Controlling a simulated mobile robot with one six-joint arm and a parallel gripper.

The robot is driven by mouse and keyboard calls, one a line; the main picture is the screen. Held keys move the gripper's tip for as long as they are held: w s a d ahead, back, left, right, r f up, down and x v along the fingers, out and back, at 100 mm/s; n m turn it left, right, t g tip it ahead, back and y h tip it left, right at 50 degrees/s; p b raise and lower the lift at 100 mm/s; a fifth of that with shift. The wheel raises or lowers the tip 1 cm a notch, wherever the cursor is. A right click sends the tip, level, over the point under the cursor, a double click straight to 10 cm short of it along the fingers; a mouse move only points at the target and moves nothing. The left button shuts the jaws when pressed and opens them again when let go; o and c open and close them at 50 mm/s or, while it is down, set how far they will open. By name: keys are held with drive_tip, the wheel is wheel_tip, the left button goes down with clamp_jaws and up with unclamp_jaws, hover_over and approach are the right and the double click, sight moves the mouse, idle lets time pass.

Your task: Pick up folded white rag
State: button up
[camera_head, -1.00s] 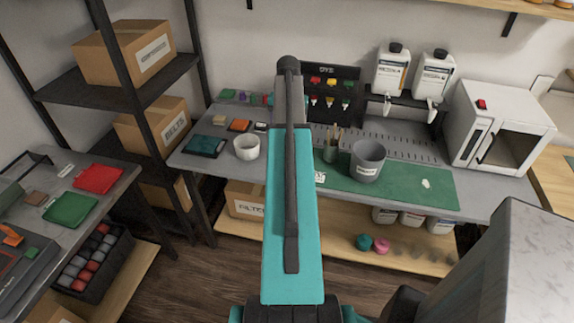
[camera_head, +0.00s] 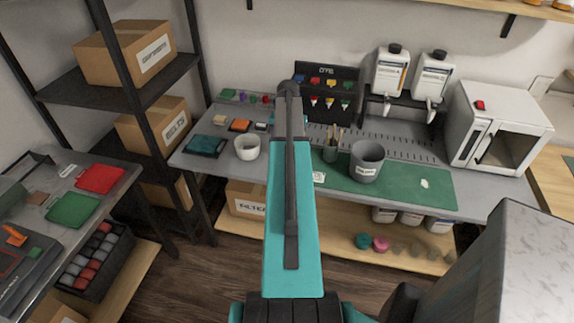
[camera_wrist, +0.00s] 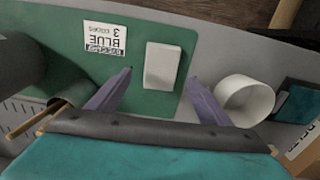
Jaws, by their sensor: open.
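The folded white rag (camera_wrist: 162,66) is a pale rectangle on the green mat (camera_wrist: 190,38), near the mat's edge, in the wrist view. My gripper (camera_wrist: 159,77) is open, its two purple fingers spread to the left and right of the rag. Nothing is held between them. I cannot tell how high the fingertips are above the mat. In the head view my arm hides the gripper and the rag; the green mat (camera_head: 430,202) shows to the right of the arm.
A white cup (camera_wrist: 245,100) stands close to the right finger. A printed card (camera_wrist: 105,38) lies left of the rag. A brush holder (camera_wrist: 70,96) is near the left finger. The head view shows a grey bucket (camera_head: 366,162), a dark tray (camera_head: 204,146) and a white oven (camera_head: 492,128).

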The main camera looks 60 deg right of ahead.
drive_tip(key=shift+d+f+p, duration=0.15)
drive_tip(key=shift+f+p, duration=0.3)
drive_tip(key=shift+f, duration=0.3)
drive_tip(key=shift+d+f+p, duration=0.15)
drive_tip(key=shift+f+p, duration=0.3)
drive_tip(key=shift+f, duration=1.4)
drive_tip(key=c, duration=1.1)
drive_tip(key=shift+r, duration=0.2)
drive_tip(key=shift+r+b, duration=0.65)
drive_tip(key=shift+r, duration=0.85)
drive_tip(key=s+a+b, duration=0.1)
drive_tip(key=s+a, duration=0.2)
drive_tip(key=s+a+r+b, duration=0.1)
drive_tip(key=s+a, duration=0.3)
drive_tip(key=s+a+b, duration=0.2)
drive_tip(key=s+a, duration=0.2)
drive_tip(key=shift+s+a+r, duration=0.15)
drive_tip(key=shift+r, duration=0.2)
